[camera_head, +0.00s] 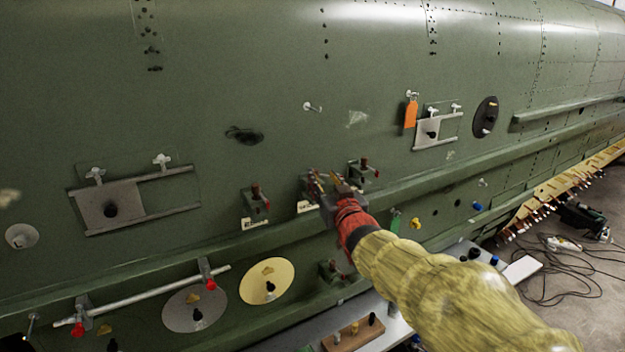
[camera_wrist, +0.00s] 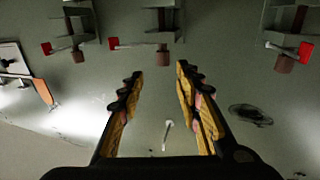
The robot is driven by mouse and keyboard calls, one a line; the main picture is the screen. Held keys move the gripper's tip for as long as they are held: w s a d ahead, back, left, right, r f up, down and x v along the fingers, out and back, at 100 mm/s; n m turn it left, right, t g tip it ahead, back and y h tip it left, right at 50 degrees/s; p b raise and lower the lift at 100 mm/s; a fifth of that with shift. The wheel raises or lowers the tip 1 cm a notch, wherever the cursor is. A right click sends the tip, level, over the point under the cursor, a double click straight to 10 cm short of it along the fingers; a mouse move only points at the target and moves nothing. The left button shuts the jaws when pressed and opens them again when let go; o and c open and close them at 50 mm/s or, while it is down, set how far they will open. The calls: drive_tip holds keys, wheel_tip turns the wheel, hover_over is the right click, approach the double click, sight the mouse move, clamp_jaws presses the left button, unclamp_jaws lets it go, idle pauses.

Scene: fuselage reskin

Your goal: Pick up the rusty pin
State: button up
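My gripper (camera_head: 329,182) is open in front of the green fuselage skin, and nothing shows between its fingers. In the wrist view its two yellow-and-black fingers (camera_wrist: 157,76) point at the middle of three grey brackets. A brownish-red, rust-coloured pin (camera_wrist: 163,50) stands in that middle bracket, just beyond the fingertips. In the head view my gripper largely hides this bracket. Similar brownish pins sit in the outer brackets, one at left (camera_wrist: 78,56) and one at right (camera_wrist: 284,64) in the wrist view. I cannot tell which one is the rusty pin.
Red-tipped levers stick out beside the brackets, one near the middle pin (camera_wrist: 114,44). A protruding fastener (camera_wrist: 168,130) stands on the skin. An orange tag (camera_head: 410,114) hangs at right. A long green ledge (camera_head: 440,177) runs below the brackets.

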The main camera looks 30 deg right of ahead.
drive_tip(key=p+x, duration=0.1)
drive_tip(key=x, duration=0.1)
drive_tip(key=p+x, duration=0.1)
drive_tip(key=x, duration=0.3)
drive_tip(key=shift+w+a+f+p, duration=0.2)
drive_tip(key=shift+w+f+p, duration=0.05)
drive_tip(key=shift+w+p, duration=0.15)
drive_tip(key=shift+s, duration=0.1)
drive_tip(key=shift+c, duration=0.3)
drive_tip(key=c, duration=0.7)
clamp_jaws()
